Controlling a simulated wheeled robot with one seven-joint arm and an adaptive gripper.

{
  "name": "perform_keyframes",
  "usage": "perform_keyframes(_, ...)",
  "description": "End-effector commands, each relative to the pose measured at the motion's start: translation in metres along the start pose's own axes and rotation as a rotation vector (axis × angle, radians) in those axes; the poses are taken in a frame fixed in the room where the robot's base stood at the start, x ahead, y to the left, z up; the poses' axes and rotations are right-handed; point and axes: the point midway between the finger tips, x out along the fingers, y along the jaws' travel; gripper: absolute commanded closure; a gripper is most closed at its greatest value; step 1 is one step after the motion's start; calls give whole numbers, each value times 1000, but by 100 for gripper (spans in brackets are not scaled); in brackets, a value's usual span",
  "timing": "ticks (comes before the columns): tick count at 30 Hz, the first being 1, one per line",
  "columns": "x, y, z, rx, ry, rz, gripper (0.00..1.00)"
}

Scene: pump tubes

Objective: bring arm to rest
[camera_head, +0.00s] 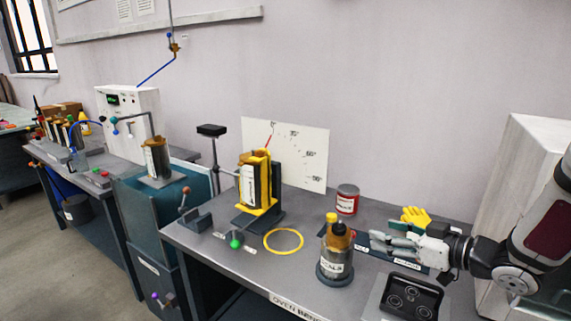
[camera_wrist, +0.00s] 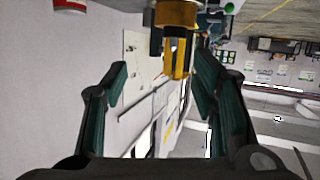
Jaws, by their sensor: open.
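My gripper (camera_head: 390,240) is at the right end of the oven bench in the head view, just above the bench top and beside the seals container. In the wrist view its two dark green fingers (camera_wrist: 160,85) stand wide apart with nothing between them. My arm comes in from the right edge of the head view. The wrist view looks along the bench and appears turned over, with the yellow stand (camera_wrist: 178,55) beyond the fingertips.
A yellow ring (camera_head: 283,241) and a yellow tilting stand (camera_head: 257,190) are farther left. A white cabinet (camera_head: 530,165) stands behind my arm.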

Motion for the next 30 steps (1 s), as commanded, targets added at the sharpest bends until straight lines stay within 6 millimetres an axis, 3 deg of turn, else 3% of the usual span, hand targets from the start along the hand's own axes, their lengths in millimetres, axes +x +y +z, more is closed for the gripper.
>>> perform_keyframes(4,-9,19,-34,-100,-168,176,47)
perform_keyframes(8,-33,30,-64,-137,-314,353,47)
perform_keyframes(14,-91,17,-107,-86,-496,575,47)
perform_keyframes(20,-158,-39,-132,78,-644,681,47)
perform_keyframes(24,-200,-102,-137,226,-738,656,47)
perform_keyframes(30,-244,-192,-136,395,-851,520,47)
